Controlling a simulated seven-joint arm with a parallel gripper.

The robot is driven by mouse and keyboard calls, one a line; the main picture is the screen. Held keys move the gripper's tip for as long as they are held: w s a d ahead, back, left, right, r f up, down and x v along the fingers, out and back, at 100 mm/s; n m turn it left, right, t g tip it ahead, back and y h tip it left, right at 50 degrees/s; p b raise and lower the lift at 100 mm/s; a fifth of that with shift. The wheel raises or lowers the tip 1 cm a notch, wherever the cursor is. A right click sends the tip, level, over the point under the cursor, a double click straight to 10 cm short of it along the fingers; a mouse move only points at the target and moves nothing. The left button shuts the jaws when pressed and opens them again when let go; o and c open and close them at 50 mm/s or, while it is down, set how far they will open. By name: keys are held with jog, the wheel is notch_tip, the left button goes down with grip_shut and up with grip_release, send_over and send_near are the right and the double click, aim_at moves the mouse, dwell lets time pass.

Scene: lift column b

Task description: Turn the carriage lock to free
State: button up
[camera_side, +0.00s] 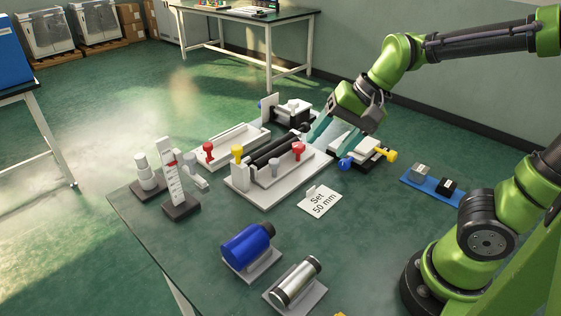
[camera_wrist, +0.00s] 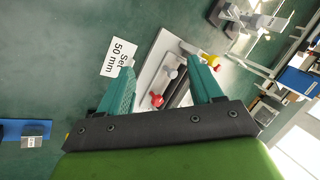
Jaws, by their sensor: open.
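A white-based fixture (camera_side: 262,192) with black rails stands mid-table. It carries a yellow knob (camera_side: 237,152), a grey knob (camera_side: 272,161) and a red knob (camera_side: 298,150). I cannot tell which knob is the carriage lock. My gripper (camera_side: 328,138) is open and empty, its teal fingers reaching down near the fixture's right end. In the wrist view, the fingers (camera_wrist: 158,66) stand apart, with the red knob (camera_wrist: 156,99), grey knob (camera_wrist: 170,72) and part of the white base (camera_wrist: 153,66) showing in the gap. The yellow knob (camera_wrist: 208,58) shows beside one fingertip.
A "Set 50 mm" card (camera_side: 319,202) lies in front. Another fixture with a yellow knob (camera_side: 390,155) stands right of my fingers. A blue cylinder (camera_side: 247,247), a silver cylinder (camera_side: 297,281), an upright scale (camera_side: 178,178) and a blue tray (camera_side: 421,188) stand around. The front-left tabletop is clear.

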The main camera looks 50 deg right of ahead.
jog(key=s+n, duration=0.1)
jog(key=s+a+n, duration=0.1)
jog(key=s+n, duration=0.1)
jog(key=shift+a+r+n+t, duration=0.3)
jog(key=shift+a+r, duration=0.05)
jog(key=shift+r, duration=0.05)
jog(key=shift+d, duration=0.2)
jog(key=shift+c, duration=1.4)
jog(key=n+g+h, duration=0.1)
jog(key=n+h, duration=0.1)
jog(key=h, duration=0.3)
send_over(299, 145)
jog(key=s+a, duration=0.2)
jog(key=s, duration=0.5)
jog(key=f, duration=0.1)
jog(key=x, duration=1.6)
jog(key=shift+a+f, duration=0.25)
jog(key=shift+f, duration=0.05)
